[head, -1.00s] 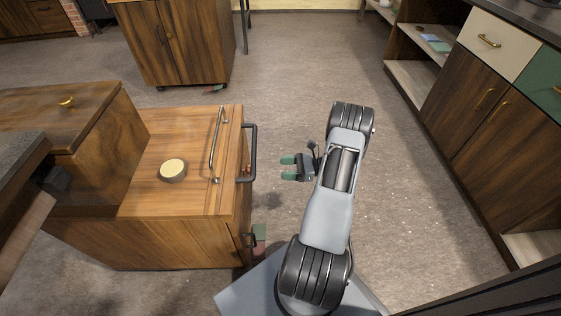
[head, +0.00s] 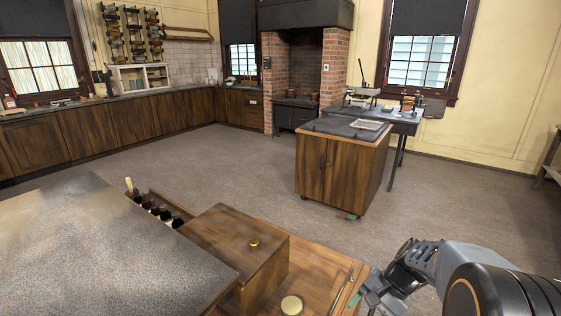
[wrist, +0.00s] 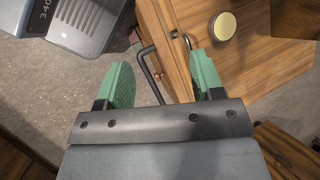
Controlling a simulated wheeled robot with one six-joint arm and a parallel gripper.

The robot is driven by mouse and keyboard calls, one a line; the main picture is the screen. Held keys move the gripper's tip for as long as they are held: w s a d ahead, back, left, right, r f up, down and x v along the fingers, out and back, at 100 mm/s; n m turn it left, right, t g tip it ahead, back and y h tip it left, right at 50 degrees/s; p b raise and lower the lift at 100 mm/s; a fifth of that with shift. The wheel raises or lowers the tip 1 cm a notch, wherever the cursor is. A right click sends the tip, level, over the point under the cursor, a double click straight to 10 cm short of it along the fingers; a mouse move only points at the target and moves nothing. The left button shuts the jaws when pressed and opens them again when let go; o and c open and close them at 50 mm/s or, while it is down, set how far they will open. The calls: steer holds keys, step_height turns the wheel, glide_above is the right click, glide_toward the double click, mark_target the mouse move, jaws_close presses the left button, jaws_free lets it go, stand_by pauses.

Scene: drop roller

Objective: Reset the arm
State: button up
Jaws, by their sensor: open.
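My gripper (wrist: 164,85) shows in the wrist view with its two green fingers spread apart and nothing between them. I cannot tell whether a finger touches the cabinet. In the head view my arm (head: 425,265) is at the lower right, and a green fingertip (head: 355,300) shows beside the cabinet's right edge.
The floor (head: 230,165) between is open.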

steer(key=s+a+r+n+t+h+p, duration=0.2)
steer(key=r+n+h+p, duration=0.1)
steer(key=r, duration=0.6)
steer(key=s+a+r+n+t+h+p, duration=0.1)
steer(key=r+n+p, duration=0.4)
steer(key=r, duration=0.5)
steer(key=s+t+h+p, duration=0.1)
steer(key=s+h+p, duration=0.1)
steer(key=shift+s+a+r+n+t, duration=0.2)
steer(key=shift+s+a+n+t, duration=0.1)
steer(key=shift+s+a+n, duration=0.1)
